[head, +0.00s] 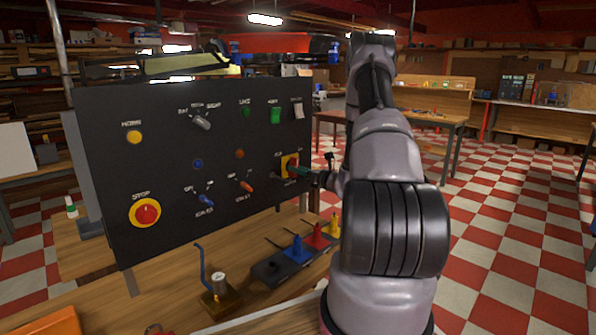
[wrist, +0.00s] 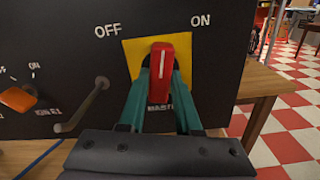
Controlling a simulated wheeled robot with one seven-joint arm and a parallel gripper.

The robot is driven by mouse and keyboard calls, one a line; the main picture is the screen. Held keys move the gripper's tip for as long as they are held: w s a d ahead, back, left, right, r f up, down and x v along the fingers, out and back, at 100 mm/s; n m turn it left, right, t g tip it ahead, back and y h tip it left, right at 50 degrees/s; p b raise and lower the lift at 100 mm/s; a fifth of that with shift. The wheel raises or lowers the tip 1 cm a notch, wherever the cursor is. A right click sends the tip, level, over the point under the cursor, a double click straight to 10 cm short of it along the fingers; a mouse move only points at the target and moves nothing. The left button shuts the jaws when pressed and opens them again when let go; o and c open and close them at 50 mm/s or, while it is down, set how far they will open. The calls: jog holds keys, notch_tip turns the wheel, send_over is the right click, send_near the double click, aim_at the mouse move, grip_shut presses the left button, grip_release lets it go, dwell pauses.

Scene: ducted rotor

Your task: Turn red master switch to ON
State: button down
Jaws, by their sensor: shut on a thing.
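The red master switch (wrist: 162,75) has a red handle with a white line, set on a yellow plate (wrist: 198,47) on the black panel. Its handle points about straight up, between the OFF label at upper left and the ON label at upper right. My gripper (wrist: 161,85) is shut on the handle, with one teal finger on each side. In the head view the yellow plate (head: 285,161) is at the panel's lower right, and my gripper (head: 299,171) reaches it from the right.
A grey rod (wrist: 82,108) sticks out of the panel left of the switch. An orange toggle (wrist: 17,99) is farther left. The red STOP button (head: 147,213) is at the panel's lower left. Several coloured pieces and a crank stand on the wooden bench (head: 150,285) below.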

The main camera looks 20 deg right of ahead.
jog(key=m, duration=0.6)
jog(key=shift+m, duration=0.4)
dwell(0.3)
jog(key=c, duration=0.6)
grip_release()
jog(key=shift+s, duration=0.1)
jog(key=v, duration=1)
jog(key=shift+s, duration=0.3)
jog(key=shift+d+r, duration=0.1)
